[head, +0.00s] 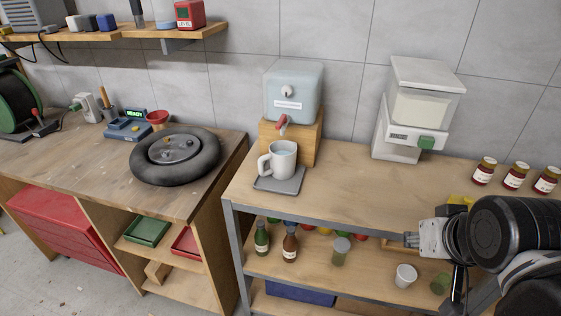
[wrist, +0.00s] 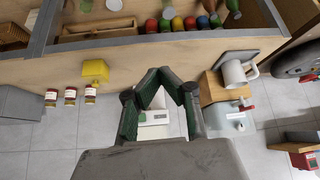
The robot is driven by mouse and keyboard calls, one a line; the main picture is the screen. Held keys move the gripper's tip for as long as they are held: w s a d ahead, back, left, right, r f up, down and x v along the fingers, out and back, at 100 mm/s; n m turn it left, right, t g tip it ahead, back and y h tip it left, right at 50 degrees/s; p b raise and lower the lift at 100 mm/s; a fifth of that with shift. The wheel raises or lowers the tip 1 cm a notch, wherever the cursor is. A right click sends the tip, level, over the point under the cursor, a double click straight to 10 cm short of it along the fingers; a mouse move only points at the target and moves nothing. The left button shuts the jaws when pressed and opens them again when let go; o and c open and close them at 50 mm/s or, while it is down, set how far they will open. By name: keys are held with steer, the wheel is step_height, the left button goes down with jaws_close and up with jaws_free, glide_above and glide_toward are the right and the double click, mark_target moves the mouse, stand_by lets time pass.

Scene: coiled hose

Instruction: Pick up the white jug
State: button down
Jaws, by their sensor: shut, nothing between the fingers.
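The white jug (head: 284,162) stands upright on a grey tray (head: 279,182) beneath the red tap of a pale blue dispenser (head: 294,92). Its handle points left in the head view, and a bluish surface shows inside its rim. The jug also shows at the right of the wrist view (wrist: 234,74). My gripper (head: 411,240) is at the right in the head view, well to the right of the jug and apart from it. In the wrist view my gripper (wrist: 162,73) has its fingers shut, with nothing held.
A white dispenser with a green knob (head: 425,105) and several red jars (head: 515,176) stand at the back right.

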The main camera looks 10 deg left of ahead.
stand_by(0.3)
steer(key=c, duration=0.9)
jaws_free()
steer(key=shift+o, duration=0.2)
